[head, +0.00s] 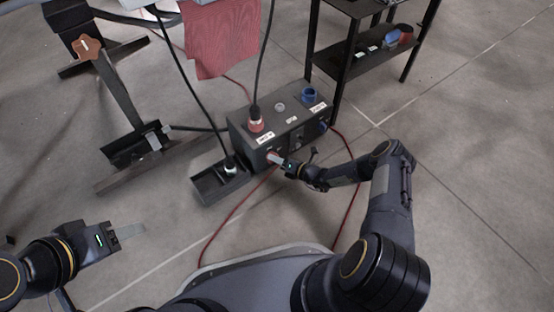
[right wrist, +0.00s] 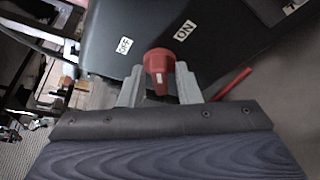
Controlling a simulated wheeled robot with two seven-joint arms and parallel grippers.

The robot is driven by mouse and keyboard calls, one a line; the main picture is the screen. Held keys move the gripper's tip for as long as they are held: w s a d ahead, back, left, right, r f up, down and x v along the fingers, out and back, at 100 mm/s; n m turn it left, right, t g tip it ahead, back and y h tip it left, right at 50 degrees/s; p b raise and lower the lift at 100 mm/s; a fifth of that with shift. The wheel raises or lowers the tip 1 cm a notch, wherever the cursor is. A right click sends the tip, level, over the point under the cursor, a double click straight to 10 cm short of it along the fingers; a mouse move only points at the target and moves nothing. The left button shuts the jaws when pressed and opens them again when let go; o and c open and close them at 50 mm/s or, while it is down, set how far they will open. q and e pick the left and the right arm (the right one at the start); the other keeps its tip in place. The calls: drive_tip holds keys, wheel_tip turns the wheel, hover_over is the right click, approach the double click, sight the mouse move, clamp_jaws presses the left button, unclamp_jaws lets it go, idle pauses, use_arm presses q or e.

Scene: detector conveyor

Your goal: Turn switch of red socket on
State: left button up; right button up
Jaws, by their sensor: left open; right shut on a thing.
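The dark socket box (head: 243,127) stands on the floor in the middle of the head view, with a red socket (head: 256,126) on top and a black cable plugged into it. The red switch (right wrist: 160,66) is a round knob with a small white mark, on a box face with an OFF label (right wrist: 125,45) at its left and an ON label (right wrist: 184,31) at its right. My right gripper (head: 274,158) is at the box's front face; its fingers (right wrist: 159,88) are shut on the red switch from both sides. My left gripper (head: 114,236) is open and empty, low at the left, far from the box.
A blue socket (head: 309,96) is on the box's top right. A small black tray (head: 207,186) with a cable end lies left of the box. A black shelf (head: 352,68) stands behind right, a metal stand (head: 122,100) at left. Red cables (head: 222,225) cross the floor.

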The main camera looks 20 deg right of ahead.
drive_tip(key=shift+d+f+m+t+y, duration=0.15)
drive_tip(key=shift+m+y, duration=0.3)
drive_tip(key=shift+m, duration=0.55)
drive_tip(key=shift+f+m+t+y, duration=0.1)
drive_tip(key=shift+m+t+y, duration=0.25)
drive_tip(key=shift+m, duration=0.65)
drive_tip(key=shift+d+f+m+t+y, duration=0.1)
drive_tip(key=shift+m+y, duration=0.4)
drive_tip(key=shift+m, duration=0.5)
drive_tip(key=o, duration=0.6)
drive_tip(key=shift+o, duration=0.2)
drive_tip(key=p+v, duration=0.1)
drive_tip(key=v, duration=0.6)
drive_tip(key=shift+s+d+p, duration=0.25)
drive_tip(key=shift+p, duration=0.15)
